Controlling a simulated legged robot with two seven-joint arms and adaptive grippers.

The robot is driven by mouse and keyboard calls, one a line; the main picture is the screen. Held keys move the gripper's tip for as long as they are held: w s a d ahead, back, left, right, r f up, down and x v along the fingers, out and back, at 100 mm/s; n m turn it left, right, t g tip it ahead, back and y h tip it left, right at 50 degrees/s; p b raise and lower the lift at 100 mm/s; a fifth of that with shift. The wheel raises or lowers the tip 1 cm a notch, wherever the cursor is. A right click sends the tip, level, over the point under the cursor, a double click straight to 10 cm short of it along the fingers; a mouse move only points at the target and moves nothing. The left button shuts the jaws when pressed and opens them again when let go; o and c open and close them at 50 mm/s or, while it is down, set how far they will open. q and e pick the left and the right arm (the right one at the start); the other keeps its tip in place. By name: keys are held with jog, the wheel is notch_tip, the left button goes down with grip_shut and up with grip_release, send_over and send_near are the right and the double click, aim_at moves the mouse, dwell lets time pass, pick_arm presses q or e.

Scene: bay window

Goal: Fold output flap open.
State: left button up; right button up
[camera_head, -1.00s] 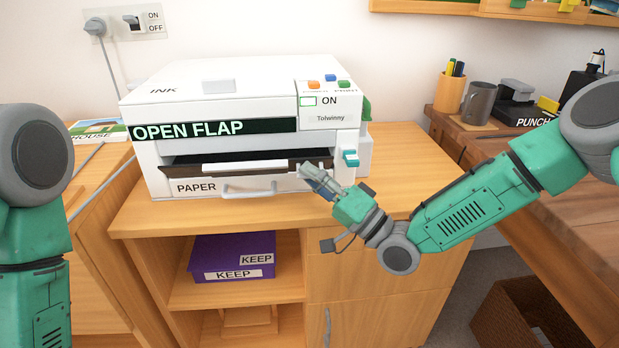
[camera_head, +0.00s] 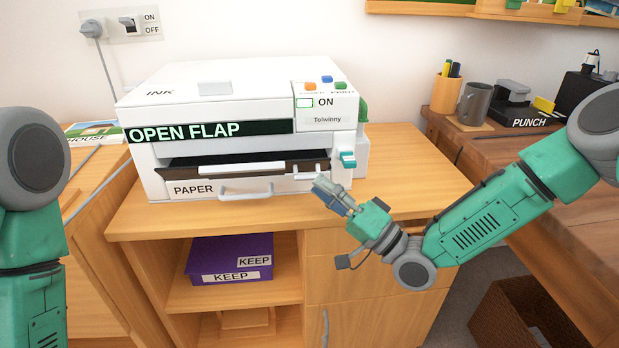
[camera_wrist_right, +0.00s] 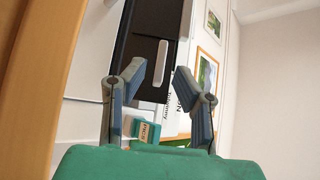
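The white printer (camera_head: 240,95) stands on the wooden cabinet, with "OPEN FLAP" on its dark display strip (camera_head: 270,127). Below that is a dark output slot, crossed by a dark flap edge with a long white bar (camera_head: 215,169). I cannot tell how far the flap is folded. The "PAPER" drawer (camera_head: 195,188) below has a white handle. My right gripper (camera_head: 322,187) is in front of the printer's lower right corner, apart from the flap. In the right wrist view its two fingers (camera_wrist_right: 160,78) are spread and empty. My left gripper is out of view.
A teal lever (camera_head: 347,160) sticks out at the printer's right front. Bare cabinet top (camera_head: 415,172) lies right of the printer. A purple box (camera_head: 225,255) sits on the shelf below. The desk at right holds a grey mug (camera_head: 476,103) and a punch (camera_head: 515,105).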

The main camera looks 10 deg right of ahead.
jog(key=v, duration=0.8)
jog(key=shift+d+f, duration=0.1)
